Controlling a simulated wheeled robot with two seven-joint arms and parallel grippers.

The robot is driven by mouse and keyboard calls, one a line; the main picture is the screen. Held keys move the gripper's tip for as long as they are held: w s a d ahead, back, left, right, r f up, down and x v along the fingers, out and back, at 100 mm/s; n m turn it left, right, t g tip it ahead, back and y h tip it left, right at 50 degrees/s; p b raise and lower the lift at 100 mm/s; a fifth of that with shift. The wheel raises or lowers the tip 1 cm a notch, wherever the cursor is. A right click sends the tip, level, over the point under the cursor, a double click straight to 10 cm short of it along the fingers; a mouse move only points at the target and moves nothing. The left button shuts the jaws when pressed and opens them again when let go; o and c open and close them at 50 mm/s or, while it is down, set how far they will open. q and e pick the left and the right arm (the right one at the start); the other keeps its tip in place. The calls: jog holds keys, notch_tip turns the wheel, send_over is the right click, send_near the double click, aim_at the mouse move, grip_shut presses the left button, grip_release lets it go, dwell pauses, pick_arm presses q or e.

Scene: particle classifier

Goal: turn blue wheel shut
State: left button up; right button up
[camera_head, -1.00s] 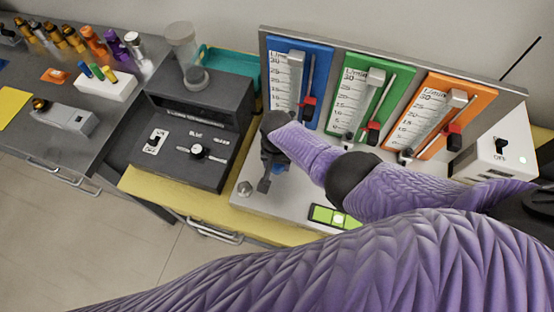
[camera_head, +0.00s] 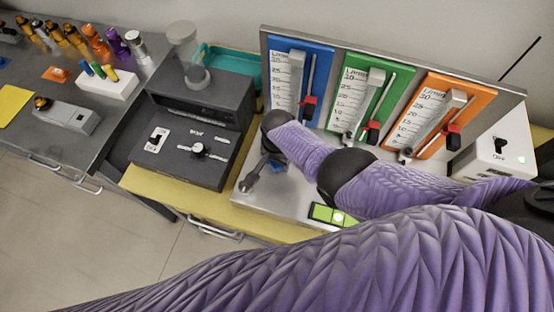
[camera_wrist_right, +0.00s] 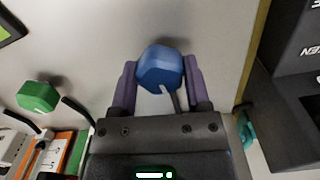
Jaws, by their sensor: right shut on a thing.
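In the right wrist view the blue wheel (camera_wrist_right: 161,70), a faceted knob, sits between the two purple fingers of my right gripper (camera_wrist_right: 159,85). The gripper is shut on it, one finger on each side. In the head view my right gripper (camera_head: 263,168) is down at the left end of the metal base, in front of the blue flow meter panel (camera_head: 285,85). The wheel is mostly hidden there by the gripper and wrist. My left gripper is not in view.
Green (camera_head: 350,85) and orange (camera_head: 480,105) meter panels stand right of the blue one. A green wheel (camera_wrist_right: 38,96) is nearby in the right wrist view. A dark grey device (camera_head: 185,170) stands close on the left. A white switch box (camera_head: 500,152) is at the right.

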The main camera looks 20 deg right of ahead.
jog(key=shift+w+r, duration=0.1)
jog(key=o, duration=1.2)
jog(key=shift+o, duration=0.4)
notch_tip(320, 180, up, 10)
jog(key=p, duration=0.7)
jog(key=shift+p, duration=0.3)
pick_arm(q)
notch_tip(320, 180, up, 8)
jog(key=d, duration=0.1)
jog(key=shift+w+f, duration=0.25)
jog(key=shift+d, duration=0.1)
